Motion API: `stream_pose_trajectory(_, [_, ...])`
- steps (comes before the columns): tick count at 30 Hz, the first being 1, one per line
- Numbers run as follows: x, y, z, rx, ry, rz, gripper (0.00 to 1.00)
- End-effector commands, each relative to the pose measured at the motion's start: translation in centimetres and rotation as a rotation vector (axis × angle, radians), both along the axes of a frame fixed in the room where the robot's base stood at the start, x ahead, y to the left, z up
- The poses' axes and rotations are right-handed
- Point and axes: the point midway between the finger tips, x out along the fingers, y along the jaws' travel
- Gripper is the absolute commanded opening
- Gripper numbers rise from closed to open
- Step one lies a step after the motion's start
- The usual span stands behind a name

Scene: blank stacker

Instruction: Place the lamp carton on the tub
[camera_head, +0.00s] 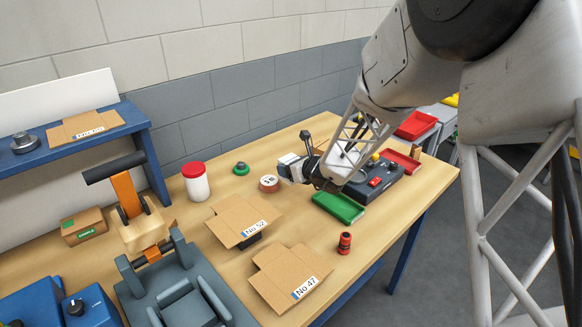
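A white tub with a red lid (197,182) stands upright on the wooden table, left of centre near the back. A small closed brown carton with a green label (84,226) sits at the table's left side. Its label is too small to read, so I cannot tell whether it is the lamp carton. My gripper (288,168) is over the table's back middle, right of the tub and well apart from both. It is small and partly hidden by my arm, and its fingers' opening is unclear.
Flat cardboard blanks marked No.52 (236,214) and No.47 (284,276) lie in front. A tape roll (269,183) and green knob (241,169) are near the tub. A green tray (338,208) and red cylinder (345,243) stand right. A grey-orange press (132,218) fills the left front.

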Motion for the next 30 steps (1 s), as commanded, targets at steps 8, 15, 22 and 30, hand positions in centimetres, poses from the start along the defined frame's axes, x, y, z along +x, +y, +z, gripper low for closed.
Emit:
stream_pose_trajectory(8, [0.0,0.1,0.1,0.0,0.0,0.002,0.4])
stream_pose_trajectory(15, [-0.8,1.8,1.1,-0.001,-0.002,0.053,0.4])
stream_pose_trajectory(22, [-3.3,6.6,3.7,0.0,-0.003,0.198,0.4])
stream_pose_trajectory(30, [-8.8,13.8,7.7,0.0,-0.003,0.454,0.4])
